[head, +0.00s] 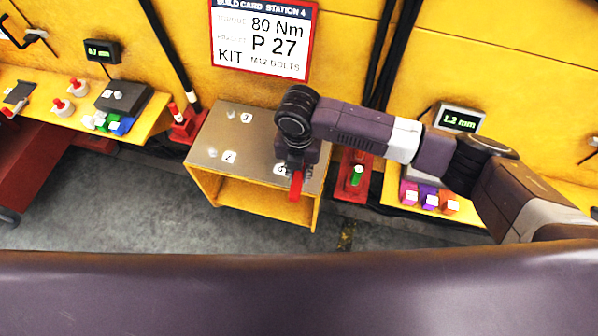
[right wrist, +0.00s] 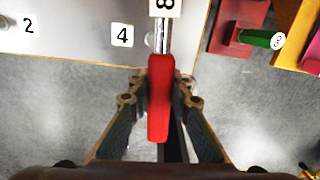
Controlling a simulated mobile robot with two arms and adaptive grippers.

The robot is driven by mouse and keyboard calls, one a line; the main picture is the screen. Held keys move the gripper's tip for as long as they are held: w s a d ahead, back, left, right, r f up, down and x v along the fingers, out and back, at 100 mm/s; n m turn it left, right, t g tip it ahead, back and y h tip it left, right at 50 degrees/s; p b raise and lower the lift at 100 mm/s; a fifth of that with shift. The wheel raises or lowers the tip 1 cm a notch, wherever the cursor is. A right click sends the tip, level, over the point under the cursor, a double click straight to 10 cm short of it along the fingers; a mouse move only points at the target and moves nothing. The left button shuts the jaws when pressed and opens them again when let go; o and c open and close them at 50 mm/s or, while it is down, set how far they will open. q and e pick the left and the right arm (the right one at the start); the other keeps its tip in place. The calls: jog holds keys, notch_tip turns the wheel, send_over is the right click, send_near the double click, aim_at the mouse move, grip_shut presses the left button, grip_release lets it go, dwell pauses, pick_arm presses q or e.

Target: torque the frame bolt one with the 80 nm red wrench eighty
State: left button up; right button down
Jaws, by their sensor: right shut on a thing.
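My right gripper (head: 297,168) is shut on the red wrench (head: 296,187) above the front right corner of the steel-topped frame (head: 215,168). In the right wrist view the wrench's red handle (right wrist: 159,100) lies between the fingers. Its bright shaft (right wrist: 162,36) points over the frame top, beside label 4 and a bolt (right wrist: 150,39). A white tag, partly cut off and reading 8, sits at its far end. Labels 2, 3 and 4 show on the frame; label 1 is not visible, and my arm covers the back right part. My left gripper is not in view.
A red stand (head: 351,190) with a green-handled tool (head: 357,174) is close on the frame's right. Another red stand (head: 184,124) is at its left. Yellow benches with gauges flank both sides. A build card (head: 262,40) reads 80 Nm. Grey floor in front is clear.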

jog(key=shift+r, duration=0.7)
dwell(0.6)
